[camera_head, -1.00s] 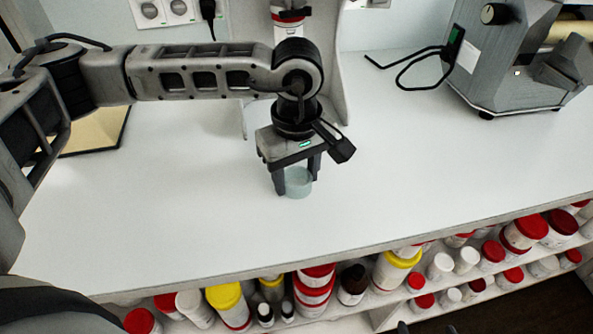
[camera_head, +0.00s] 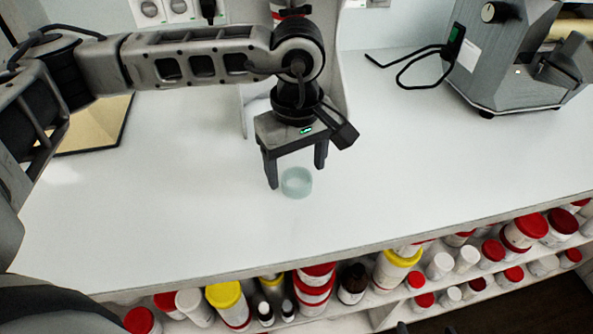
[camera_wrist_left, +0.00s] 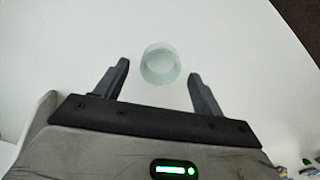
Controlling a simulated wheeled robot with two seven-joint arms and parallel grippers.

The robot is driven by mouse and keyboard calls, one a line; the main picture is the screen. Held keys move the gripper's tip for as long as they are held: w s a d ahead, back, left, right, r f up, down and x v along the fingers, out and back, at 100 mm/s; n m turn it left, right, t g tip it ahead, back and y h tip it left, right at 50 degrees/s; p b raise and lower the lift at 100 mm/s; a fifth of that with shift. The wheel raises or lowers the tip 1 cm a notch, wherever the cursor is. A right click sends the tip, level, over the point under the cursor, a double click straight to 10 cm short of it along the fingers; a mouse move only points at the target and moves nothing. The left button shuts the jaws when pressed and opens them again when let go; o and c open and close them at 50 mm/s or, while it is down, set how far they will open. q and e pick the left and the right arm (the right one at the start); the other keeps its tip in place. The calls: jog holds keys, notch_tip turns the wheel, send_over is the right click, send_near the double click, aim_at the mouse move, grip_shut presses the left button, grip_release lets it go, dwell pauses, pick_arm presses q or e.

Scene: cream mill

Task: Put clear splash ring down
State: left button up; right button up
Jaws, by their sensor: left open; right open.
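The clear splash ring (camera_head: 296,183) is a short, pale blue-green, see-through ring standing on the white worktop (camera_head: 400,150). My left gripper (camera_head: 296,177) is open above and just behind the ring, its fingers spread wider than the ring and apart from it. In the left wrist view the ring (camera_wrist_left: 161,65) sits just beyond the fingertips of my open left gripper (camera_wrist_left: 158,70), with clear space on both sides. My right gripper is not in view.
A grey machine (camera_head: 505,60) with a black cable stands at the back right. A tan board (camera_head: 95,125) lies at the left. A shelf below the front edge holds several jars (camera_head: 225,296). The worktop around the ring is clear.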

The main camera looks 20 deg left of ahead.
pick_arm(q)
notch_tip(320, 180, up, 10)
jog(key=shift+b, duration=0.3)
jog(key=shift+f, duration=0.1)
